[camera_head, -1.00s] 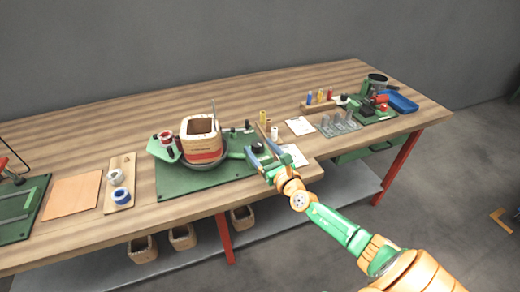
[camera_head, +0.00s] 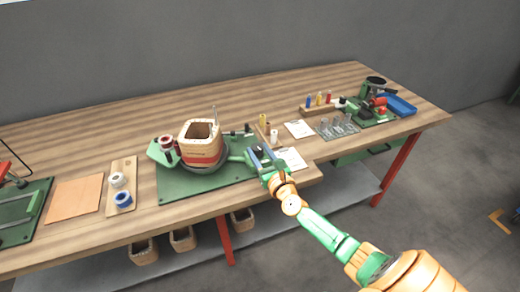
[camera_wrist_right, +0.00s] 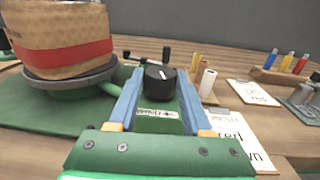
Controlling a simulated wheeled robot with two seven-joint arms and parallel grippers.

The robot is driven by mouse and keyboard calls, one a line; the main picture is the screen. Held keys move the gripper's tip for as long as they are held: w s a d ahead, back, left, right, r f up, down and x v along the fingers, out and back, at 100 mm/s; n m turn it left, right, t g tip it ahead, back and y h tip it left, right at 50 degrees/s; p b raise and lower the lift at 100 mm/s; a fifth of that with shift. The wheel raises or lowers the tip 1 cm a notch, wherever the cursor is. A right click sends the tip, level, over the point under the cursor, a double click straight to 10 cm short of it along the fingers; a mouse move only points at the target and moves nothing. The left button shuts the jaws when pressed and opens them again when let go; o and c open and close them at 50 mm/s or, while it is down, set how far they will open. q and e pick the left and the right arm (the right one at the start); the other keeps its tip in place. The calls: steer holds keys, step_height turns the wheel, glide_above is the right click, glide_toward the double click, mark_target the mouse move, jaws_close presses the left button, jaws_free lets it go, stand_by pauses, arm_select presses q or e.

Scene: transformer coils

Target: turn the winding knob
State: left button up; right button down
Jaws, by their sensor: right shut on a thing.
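The winding knob (camera_wrist_right: 160,78) is black with a white pointer line, on a green housing with a partly readable label plate. In the right wrist view it sits between the two blue fingers of my right gripper (camera_wrist_right: 160,90), which is shut on it. In the head view my right gripper (camera_head: 262,157) reaches the knob from the front right, and the knob is mostly hidden by the fingers. The wooden-sided coil form (camera_head: 201,147) with a red band stands on the round turntable (camera_wrist_right: 70,82) left of the knob. My left gripper is not in view.
A green mat (camera_head: 190,185) lies under the winder. Small spools (camera_wrist_right: 208,82) and a white paper sheet (camera_wrist_right: 245,135) lie close to the right of the knob. A board with white and blue rolls (camera_head: 122,199) lies to the left. A blue tray (camera_head: 400,104) is at the far right.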

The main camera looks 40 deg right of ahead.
steer(key=shift+a+r+m+h+p, duration=0.2)
steer(key=shift+m+h+p, duration=0.5)
steer(key=shift+h, duration=0.4)
steer(key=shift+w+f+m+g+h, duration=0.1)
steer(key=shift+m+g+h, duration=0.4)
steer(key=shift+h, duration=0.2)
steer(key=shift+a+f+m+g+h, duration=0.2)
steer(key=shift+m+g+h, duration=0.4)
steer(key=shift+m+h, duration=0.4)
steer(key=shift+r+m+g+h+b, duration=0.1)
steer(key=shift+m+g+h+b, duration=0.25)
steer(key=shift+h, duration=0.45)
steer(key=shift+c, duration=1.6)
jaws_free()
steer(key=shift+w, duration=0.1)
